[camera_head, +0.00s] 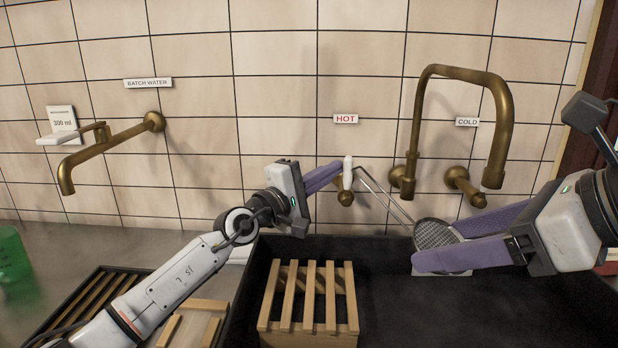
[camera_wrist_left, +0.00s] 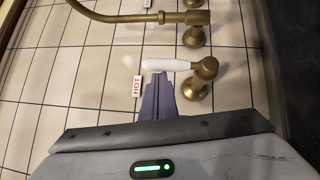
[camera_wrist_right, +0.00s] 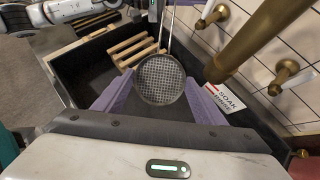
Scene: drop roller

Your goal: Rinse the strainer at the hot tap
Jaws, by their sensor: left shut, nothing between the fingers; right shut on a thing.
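The strainer (camera_head: 436,233), a round wire mesh with a long wire handle, is held over the dark sink; it also shows in the right wrist view (camera_wrist_right: 160,78). My right gripper (camera_head: 445,245) is shut on it, purple fingers on either side of the rim. The brass gooseneck tap (camera_head: 503,110) hangs above, its mouth up and right of the strainer in the head view. No water shows. The hot tap's white lever (camera_head: 347,173) is under the HOT label (camera_head: 346,119). My left gripper (camera_wrist_left: 158,95) is shut and empty, fingertips close by the lever (camera_wrist_left: 165,66); contact is unclear.
A wooden slatted rack (camera_head: 310,300) stands in the sink (camera_head: 400,320) at left. The cold valve (camera_head: 462,183) is right of the hot one. A BATCH WATER spout (camera_head: 110,150) is at far left. A green cup (camera_head: 12,255) stands on the counter. A SOAK RINSE sign (camera_wrist_right: 222,98) is beside the strainer.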

